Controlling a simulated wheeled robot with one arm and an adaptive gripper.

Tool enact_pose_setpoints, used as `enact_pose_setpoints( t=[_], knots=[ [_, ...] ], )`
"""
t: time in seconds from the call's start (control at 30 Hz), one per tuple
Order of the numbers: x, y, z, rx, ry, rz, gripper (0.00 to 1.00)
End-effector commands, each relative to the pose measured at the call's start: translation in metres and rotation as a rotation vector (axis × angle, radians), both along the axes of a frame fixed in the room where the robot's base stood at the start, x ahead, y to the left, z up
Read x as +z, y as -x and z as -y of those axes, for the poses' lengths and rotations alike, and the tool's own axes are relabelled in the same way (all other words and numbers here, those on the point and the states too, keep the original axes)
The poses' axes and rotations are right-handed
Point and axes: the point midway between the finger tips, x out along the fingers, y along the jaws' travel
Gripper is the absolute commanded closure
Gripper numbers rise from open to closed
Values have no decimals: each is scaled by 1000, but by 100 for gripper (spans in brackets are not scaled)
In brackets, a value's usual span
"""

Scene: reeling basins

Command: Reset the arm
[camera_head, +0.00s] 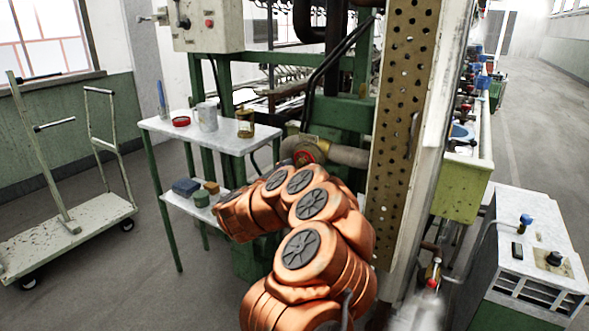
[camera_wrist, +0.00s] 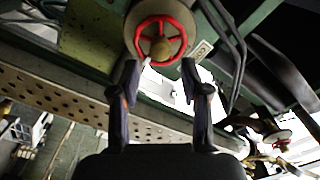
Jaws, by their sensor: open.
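My copper-coloured arm (camera_head: 310,250) is bent and folded in the middle of the head view, close in front of the green machine frame. My gripper (camera_wrist: 160,78) shows in the wrist view with its two dark fingers apart and nothing between them. A red handwheel (camera_wrist: 160,40) on a rounded fitting lies beyond the fingertips in that view; I cannot tell the exact gap. In the head view I cannot make out the gripper; the arm's folded links may hide it.
A white side table (camera_head: 222,142) with a red dish (camera_head: 181,121), white mug (camera_head: 207,117) and amber jar (camera_head: 245,124) stands left of the arm. A perforated post (camera_head: 402,100) rises at its right. A trolley (camera_head: 65,238) stands left, a white-topped cabinet (camera_head: 540,235) right. Floor between trolley and table is clear.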

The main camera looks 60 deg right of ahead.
Motion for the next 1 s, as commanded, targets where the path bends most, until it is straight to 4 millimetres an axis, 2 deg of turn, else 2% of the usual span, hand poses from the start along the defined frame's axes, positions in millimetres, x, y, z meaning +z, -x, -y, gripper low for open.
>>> enact_pose_setpoints(
  t=[0.1, 0.2, 0.77, 0.87, 0.97, 1.0],
  knots=[
    [-1, -1, -15, 6, -4, 0, 54],
    [-1, 0, -21, 2, -3, 0, 54],
    [0, 0, -22, 3, -1, 0, 54],
    [3, -10, -26, 38, -4, 4, 54],
    [14, -37, -42, 139, -11, 14, 54],
    [19, -53, -52, 200, -17, 16, 54]
  ],
)
